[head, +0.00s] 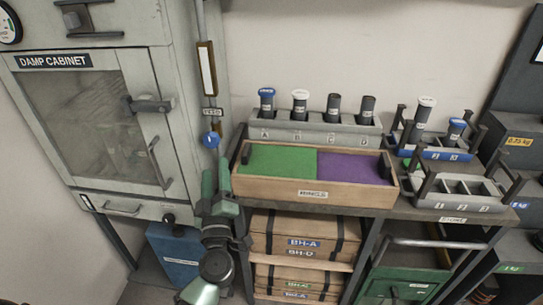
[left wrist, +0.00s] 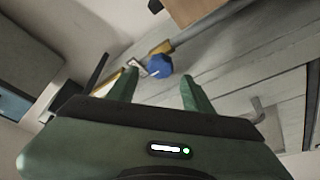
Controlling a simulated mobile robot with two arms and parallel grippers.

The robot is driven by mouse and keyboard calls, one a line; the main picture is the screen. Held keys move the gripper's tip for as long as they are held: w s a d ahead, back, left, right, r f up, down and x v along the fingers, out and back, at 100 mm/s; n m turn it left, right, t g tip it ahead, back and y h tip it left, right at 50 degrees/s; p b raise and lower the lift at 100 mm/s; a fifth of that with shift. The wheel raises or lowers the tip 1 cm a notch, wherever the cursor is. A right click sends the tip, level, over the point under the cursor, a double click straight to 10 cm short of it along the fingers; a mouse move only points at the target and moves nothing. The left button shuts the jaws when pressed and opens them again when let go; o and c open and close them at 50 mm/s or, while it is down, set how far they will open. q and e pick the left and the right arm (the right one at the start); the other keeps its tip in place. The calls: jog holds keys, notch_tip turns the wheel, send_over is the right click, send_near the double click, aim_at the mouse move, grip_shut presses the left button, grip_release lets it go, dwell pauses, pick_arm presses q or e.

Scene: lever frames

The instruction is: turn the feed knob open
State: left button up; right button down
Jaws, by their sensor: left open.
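The feed knob (head: 211,140) is a blue round knob on a vertical pipe, below a small plate reading FEED (head: 211,114). It also shows in the left wrist view (left wrist: 160,64), just past and between my fingertips. My left gripper (head: 210,178) is open and sits just below the knob in the head view. In the left wrist view its two green fingers (left wrist: 158,84) are apart with nothing between them. I cannot tell how far the knob is from the fingertips. My right gripper is not in view.
The damp cabinet (head: 55,62) with protruding handles stands left of the knob. A wooden tray (head: 312,194) with green and purple halves sits on the bench to the right. A rack (head: 312,131) of bottles stands behind it. A blue box (head: 178,259) is below.

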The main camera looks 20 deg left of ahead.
aim_at(211, 144)
pick_arm(q)
jog(key=shift+n, duration=0.3)
jog(key=x, duration=0.6)
jog(key=shift+a+r, duration=0.35)
jog(key=shift+a, duration=0.15)
jog(key=shift+w+a+r, duration=0.2)
jog(key=shift+w+a, duration=0.1)
jog(key=shift+w, duration=0.25)
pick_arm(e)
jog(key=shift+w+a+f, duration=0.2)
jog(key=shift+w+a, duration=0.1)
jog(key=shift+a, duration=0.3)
